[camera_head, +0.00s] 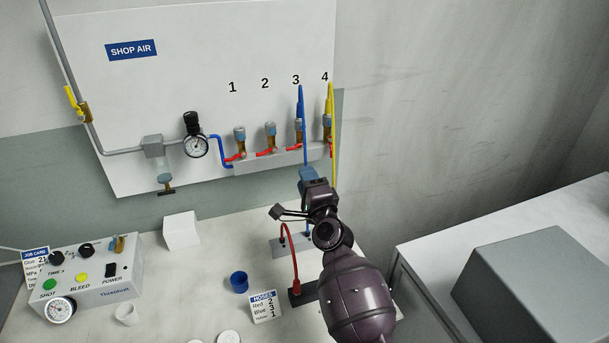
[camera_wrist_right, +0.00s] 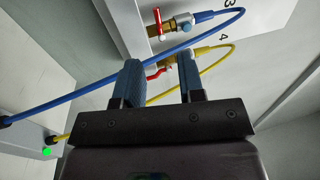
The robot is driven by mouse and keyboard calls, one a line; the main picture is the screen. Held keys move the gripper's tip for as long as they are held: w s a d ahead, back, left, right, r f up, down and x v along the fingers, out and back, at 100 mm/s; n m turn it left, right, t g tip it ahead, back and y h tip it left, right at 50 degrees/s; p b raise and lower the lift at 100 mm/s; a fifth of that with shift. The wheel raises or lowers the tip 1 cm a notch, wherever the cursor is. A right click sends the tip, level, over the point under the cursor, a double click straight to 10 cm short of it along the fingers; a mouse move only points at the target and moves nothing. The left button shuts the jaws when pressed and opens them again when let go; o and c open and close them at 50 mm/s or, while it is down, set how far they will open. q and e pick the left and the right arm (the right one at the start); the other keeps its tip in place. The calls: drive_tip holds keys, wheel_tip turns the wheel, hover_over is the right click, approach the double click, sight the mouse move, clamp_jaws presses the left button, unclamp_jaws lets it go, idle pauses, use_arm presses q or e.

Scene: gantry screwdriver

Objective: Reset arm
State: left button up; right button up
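My right gripper (camera_head: 311,176) is in front of the wall panel, below outlets 3 and 4. In the right wrist view, its two blue fingers (camera_wrist_right: 160,80) stand apart with nothing gripped between them. A blue hose (camera_wrist_right: 75,93) crosses close by the fingertips and ends at a valve. A yellow hose (camera_wrist_right: 211,63) ends at the neighbouring valve marked 4. In the head view, the blue hose (camera_head: 302,100) is on outlet 3 and the yellow hose (camera_head: 331,97) on outlet 4. My left gripper is in neither view.
The wall panel (camera_head: 200,60) carries a gauge (camera_head: 196,146) and red-handled valves. On the bench are a control box (camera_head: 85,272), blue cup (camera_head: 239,281), hose card (camera_head: 264,306), white block (camera_head: 182,230) and red hose (camera_head: 294,260). A grey box (camera_head: 540,280) stands at right.

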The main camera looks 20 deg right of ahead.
idle(0.5)
drive_tip(key=s+d+f+n+g, duration=0.1)
drive_tip(key=s+f+n, duration=0.2)
drive_tip(key=s+n, duration=0.2)
drive_tip(key=s+d+f+n+g, duration=0.1)
drive_tip(key=s+f+n+g, duration=0.1)
drive_tip(key=s+f+n, duration=0.2)
drive_tip(key=s+d+f+n+g, duration=0.1)
drive_tip(key=s+f+n, duration=0.3)
drive_tip(key=s+n, duration=0.3)
drive_tip(key=shift+d+f+n, duration=0.2)
drive_tip(key=shift+f+n, duration=0.05)
drive_tip(key=shift+n, duration=0.25)
drive_tip(key=s+d+f+g, duration=0.1)
drive_tip(key=s+f, duration=0.3)
drive_tip(key=s, duration=0.3)
drive_tip(key=s+d+f+n+g, duration=0.1)
drive_tip(key=s+f+g, duration=0.1)
drive_tip(key=s+f, duration=0.2)
drive_tip(key=s+d+f+g+h, duration=0.1)
drive_tip(key=s+f, duration=0.3)
drive_tip(key=s, duration=0.7)
drive_tip(key=shift+d+f+n+g, duration=0.4)
drive_tip(key=shift+d+g, duration=0.1)
drive_tip(key=shift+d, duration=0.05)
